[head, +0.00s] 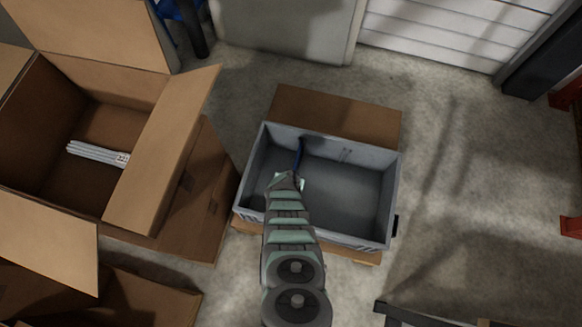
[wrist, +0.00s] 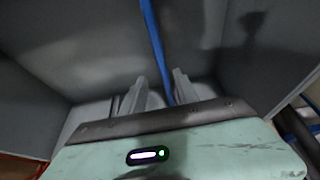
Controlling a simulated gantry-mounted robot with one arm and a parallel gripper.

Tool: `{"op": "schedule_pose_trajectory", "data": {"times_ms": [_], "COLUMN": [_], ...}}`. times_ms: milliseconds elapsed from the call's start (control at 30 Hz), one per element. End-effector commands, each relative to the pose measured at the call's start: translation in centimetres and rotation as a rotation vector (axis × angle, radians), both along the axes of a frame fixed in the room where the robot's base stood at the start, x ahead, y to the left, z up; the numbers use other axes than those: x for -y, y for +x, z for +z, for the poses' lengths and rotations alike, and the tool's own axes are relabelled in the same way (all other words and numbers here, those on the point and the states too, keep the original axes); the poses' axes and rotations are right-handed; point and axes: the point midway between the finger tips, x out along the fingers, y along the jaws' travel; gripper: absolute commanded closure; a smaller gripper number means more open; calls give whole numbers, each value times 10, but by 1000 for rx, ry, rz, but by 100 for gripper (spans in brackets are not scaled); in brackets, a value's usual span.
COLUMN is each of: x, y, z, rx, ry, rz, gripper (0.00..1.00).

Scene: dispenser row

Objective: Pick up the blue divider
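The blue divider (head: 298,156) is a thin blue strip inside the grey bin (head: 345,243), towards its left side. It also shows in the wrist view (wrist: 154,45), running from the top edge down to between my fingers. My gripper (wrist: 162,88) reaches into the bin, with one finger on either side of the divider in the picture. The fingers look open, with gaps beside the strip. In the head view my arm hides the near end of the divider, and my fingertips are hardly visible there.
The bin stands on a brown cardboard box (head: 340,112). Its walls rise close around my gripper. At left is an open cardboard box (head: 150,170) with a bundle of white strips (head: 98,153) inside. Bare concrete floor (head: 450,190) lies to the right.

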Motion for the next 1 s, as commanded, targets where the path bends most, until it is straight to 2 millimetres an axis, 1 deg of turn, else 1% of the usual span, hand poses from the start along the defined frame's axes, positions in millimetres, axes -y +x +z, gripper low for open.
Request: {"op": "schedule_pose_trajectory", "data": {"times_ms": [33,267,367,733,833,1000], "x": [1,2,1,0,1,1], "y": [3,8,10,28,30,31], "z": [-13,-18,-23,-60,-63,-61], "rx": [0,1,1,2,2,2], "ry": [0,0,1,1,1,1], "rz": [0,-1,-1,-1,-1,-1], "gripper": [64,64,64,64,64,64]}}
